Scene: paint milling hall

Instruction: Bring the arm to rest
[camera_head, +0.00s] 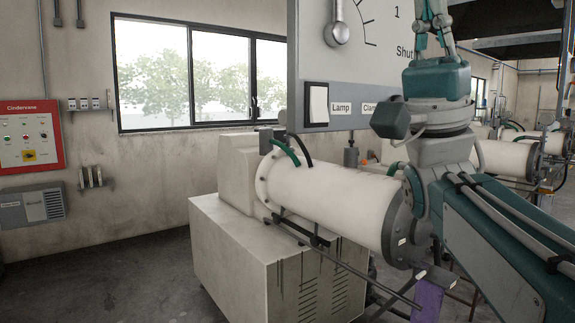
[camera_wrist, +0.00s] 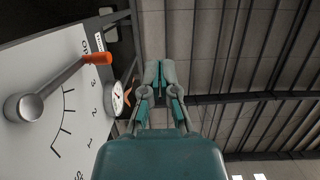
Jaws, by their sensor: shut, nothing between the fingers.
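My arm rises on the right side of the head view, with its wrist bent upward. My gripper (camera_head: 432,12) points up at the top edge there and is partly cut off. In the wrist view my gripper (camera_wrist: 160,66) shows whole, its two fingers together with nothing between them. Behind it are only the ceiling and beams. It is apart from the panel on the left of that view.
The pale panel (camera_head: 345,70) stands close by my wrist, with a rocker switch (camera_head: 318,103) labelled Lamp. A white cylindrical mill (camera_head: 335,205) stands behind my arm.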

